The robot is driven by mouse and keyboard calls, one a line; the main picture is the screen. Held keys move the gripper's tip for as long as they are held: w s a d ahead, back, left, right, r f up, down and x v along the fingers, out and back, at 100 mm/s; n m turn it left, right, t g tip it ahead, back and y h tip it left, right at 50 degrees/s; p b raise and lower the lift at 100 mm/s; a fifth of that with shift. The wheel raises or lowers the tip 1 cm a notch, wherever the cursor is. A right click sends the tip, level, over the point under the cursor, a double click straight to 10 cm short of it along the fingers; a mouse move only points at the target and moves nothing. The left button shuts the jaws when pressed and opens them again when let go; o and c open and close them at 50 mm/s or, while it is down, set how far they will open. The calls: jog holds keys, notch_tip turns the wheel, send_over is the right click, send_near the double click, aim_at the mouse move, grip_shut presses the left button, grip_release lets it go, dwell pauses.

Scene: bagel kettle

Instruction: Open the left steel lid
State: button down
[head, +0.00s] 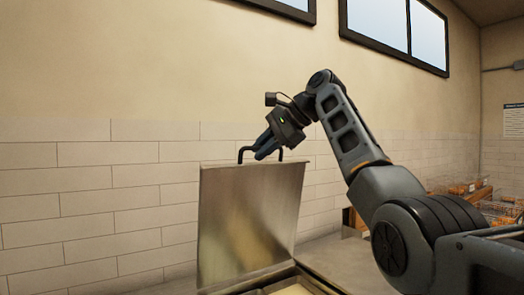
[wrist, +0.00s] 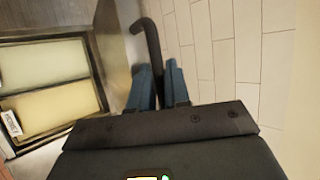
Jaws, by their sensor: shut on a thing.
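The steel lid (head: 245,222) stands upright in the head view, with its dark bar handle (head: 241,154) along the top edge. My gripper (head: 262,150) is above the lid's top edge, its blue fingers shut on the handle. In the wrist view the dark handle (wrist: 150,36) runs between the fingers (wrist: 158,85), and the lid (wrist: 114,45) shows beside them at a steep angle. Part of the handle is hidden by the fingers. Below the lid, the opened well (head: 293,290) shows at the bottom of the head view.
In the wrist view, two pale rectangular areas (wrist: 45,65) lie inside the steel frame. A tiled wall (head: 90,215) stands behind the lid. Wire baskets with orange-brown items (head: 497,210) are at the far right. My arm covers much of the right side.

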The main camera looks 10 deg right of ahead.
jog(key=shift+f, duration=0.15)
jog(key=c, duration=1.2)
grip_release()
jog(key=shift+o, duration=0.2)
jog(key=shift+f, duration=0.1)
jog(key=shift+s+d, duration=0.1)
jog(key=b+v, duration=0.2)
jog(key=v, duration=0.6)
jog(key=shift+r, duration=0.35)
